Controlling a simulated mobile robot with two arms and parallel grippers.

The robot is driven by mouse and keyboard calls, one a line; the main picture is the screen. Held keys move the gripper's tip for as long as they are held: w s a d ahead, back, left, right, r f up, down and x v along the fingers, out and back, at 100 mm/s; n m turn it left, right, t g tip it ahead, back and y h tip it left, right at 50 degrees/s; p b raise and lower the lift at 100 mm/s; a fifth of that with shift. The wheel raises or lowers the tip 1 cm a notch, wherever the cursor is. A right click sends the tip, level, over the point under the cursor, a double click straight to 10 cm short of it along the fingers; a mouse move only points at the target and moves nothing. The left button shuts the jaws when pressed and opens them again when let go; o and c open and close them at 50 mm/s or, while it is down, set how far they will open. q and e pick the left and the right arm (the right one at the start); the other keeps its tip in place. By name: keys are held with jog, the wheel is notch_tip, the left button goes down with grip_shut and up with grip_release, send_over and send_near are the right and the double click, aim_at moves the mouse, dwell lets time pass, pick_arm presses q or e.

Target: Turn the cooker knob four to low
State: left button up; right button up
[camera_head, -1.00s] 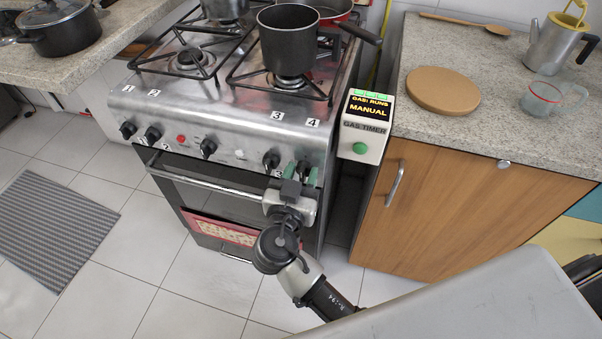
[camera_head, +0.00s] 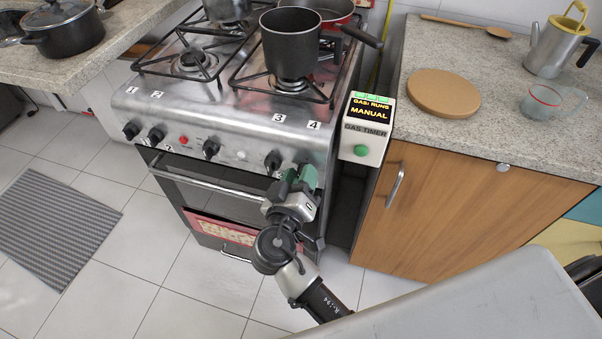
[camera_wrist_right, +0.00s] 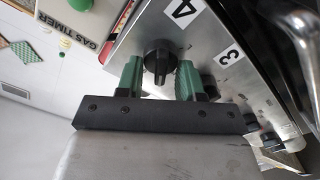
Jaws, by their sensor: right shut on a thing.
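Cooker knob four (camera_wrist_right: 158,60) is a black knob on the steel front panel, near the label 4 in the right wrist view. In the head view it is hidden behind my right gripper (camera_head: 299,180), below the label 4 (camera_head: 314,125). In the right wrist view the green fingers of the right gripper (camera_wrist_right: 159,78) stand on both sides of the knob, shut on it. The knob's grip bar lies roughly in line with the fingers; its exact setting cannot be read. My left gripper is not in view.
Knob three (camera_head: 273,160) sits just left of the gripper. The oven handle (camera_head: 205,178) runs below the panel. The gas timer (camera_head: 363,128) stands right of the cooker and reads MANUAL. A dark pot (camera_head: 290,45) is on the hob. Open floor lies in front.

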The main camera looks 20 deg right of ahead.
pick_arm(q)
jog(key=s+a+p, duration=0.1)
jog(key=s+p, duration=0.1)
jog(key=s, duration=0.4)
pick_arm(e)
jog(key=n+p, duration=0.2)
jog(key=n, duration=0.4)
jog(key=n+p, duration=0.3)
jog(key=n, duration=0.3)
jog(key=f+n+p, duration=0.1)
jog(key=n+p, duration=0.2)
jog(key=n, duration=0.4)
jog(key=shift+a, duration=0.1)
pick_arm(q)
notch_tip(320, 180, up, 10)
jog(key=p, duration=0.2)
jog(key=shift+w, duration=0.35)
pick_arm(e)
jog(key=shift+f+n, duration=0.15)
jog(key=shift+n, duration=0.8)
jog(key=shift+f+n, duration=0.1)
jog(key=shift+n, duration=0.85)
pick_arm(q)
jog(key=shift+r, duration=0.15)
pick_arm(e)
jog(key=shift+f, duration=0.1)
jog(key=o, duration=0.8)
jog(key=shift+o, duration=0.2)
jog(key=shift+s, duration=0.1)
